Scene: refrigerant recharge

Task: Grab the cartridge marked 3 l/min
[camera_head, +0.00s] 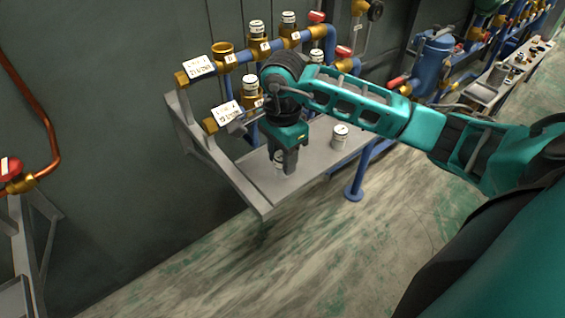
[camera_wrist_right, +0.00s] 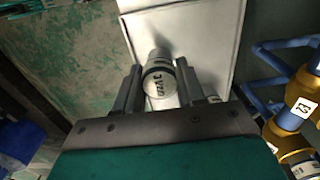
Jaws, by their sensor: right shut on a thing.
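My right gripper (camera_head: 285,164) points down over a grey shelf (camera_head: 258,193) and is shut on a small white cartridge (camera_head: 279,166). This cartridge is partly hidden by the fingers. In the right wrist view, the cartridge (camera_wrist_right: 158,78) sits between the two fingers, with a dark band and dark lettering on its top. I cannot read a 3 l/min mark on it. A second white cartridge (camera_head: 340,138) with a dark band stands upright on the shelf, to the right of the gripper. My left gripper is not in view.
Brass valve fittings (camera_head: 222,54) on blue pipes stand behind the shelf, several holding white-capped cartridges (camera_head: 257,29). White label plates (camera_head: 198,66) hang at the left pipe ends. A blue tank (camera_head: 432,66) stands farther right. Open floor lies in front of the shelf.

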